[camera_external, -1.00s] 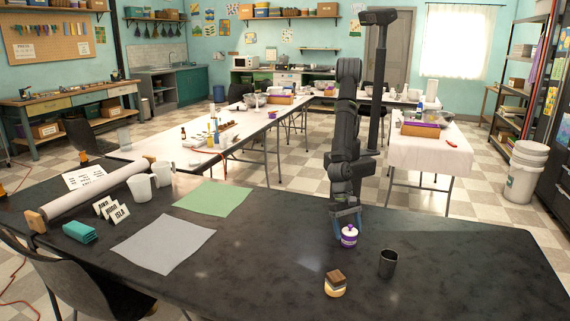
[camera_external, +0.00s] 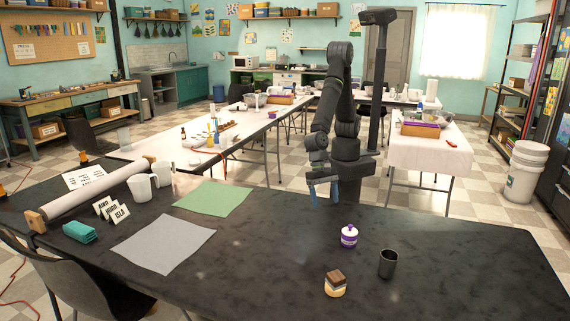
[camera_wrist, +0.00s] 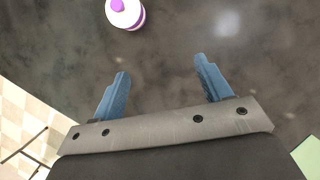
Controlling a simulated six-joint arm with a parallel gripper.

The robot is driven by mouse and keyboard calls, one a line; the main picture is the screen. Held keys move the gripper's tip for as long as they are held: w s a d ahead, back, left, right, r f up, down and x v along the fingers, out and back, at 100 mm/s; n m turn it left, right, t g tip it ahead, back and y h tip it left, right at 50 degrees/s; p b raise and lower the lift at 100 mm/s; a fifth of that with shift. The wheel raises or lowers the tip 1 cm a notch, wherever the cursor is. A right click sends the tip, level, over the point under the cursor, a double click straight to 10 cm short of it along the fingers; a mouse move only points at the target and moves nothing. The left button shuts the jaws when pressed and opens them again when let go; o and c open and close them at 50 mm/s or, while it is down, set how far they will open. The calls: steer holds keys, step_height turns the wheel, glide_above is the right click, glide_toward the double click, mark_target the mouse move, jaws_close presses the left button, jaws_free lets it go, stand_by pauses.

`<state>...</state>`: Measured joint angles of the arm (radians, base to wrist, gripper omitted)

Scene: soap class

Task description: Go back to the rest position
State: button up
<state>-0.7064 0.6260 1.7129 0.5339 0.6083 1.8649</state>
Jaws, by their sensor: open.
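My gripper (camera_external: 323,190) is open and empty, with its blue fingers pointing down above the back part of the dark table (camera_external: 440,260). In the wrist view both fingers of my gripper (camera_wrist: 163,85) are spread apart with bare tabletop between them. A small white and purple jar (camera_external: 349,236) with a purple knob stands upright on the table, to the right and in front of my gripper. The jar (camera_wrist: 126,12) also shows at the top of the wrist view, partly cut off and clear of the fingers.
A dark cup (camera_external: 388,263) and a small stack of soap-like blocks (camera_external: 335,283) stand at the front right. A green sheet (camera_external: 213,199) and a grey sheet (camera_external: 162,249) lie to the left. White mugs (camera_external: 140,187), a paper roll (camera_external: 95,192) and name cards (camera_external: 111,208) are further left.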

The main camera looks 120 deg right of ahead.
steer(key=w+a, duration=0.4)
steer(key=a, duration=0.9)
steer(key=w+a+n, duration=0.1)
steer(key=w+a, duration=0.3)
steer(key=a, duration=0.9)
steer(key=shift+w, duration=0.25)
steer(key=shift+r, duration=0.1)
steer(key=s+d, duration=0.2)
steer(key=d, duration=1.2)
steer(key=shift+s+d+r, duration=0.2)
steer(key=shift+s+r, duration=0.1)
steer(key=shift+s, duration=0.05)
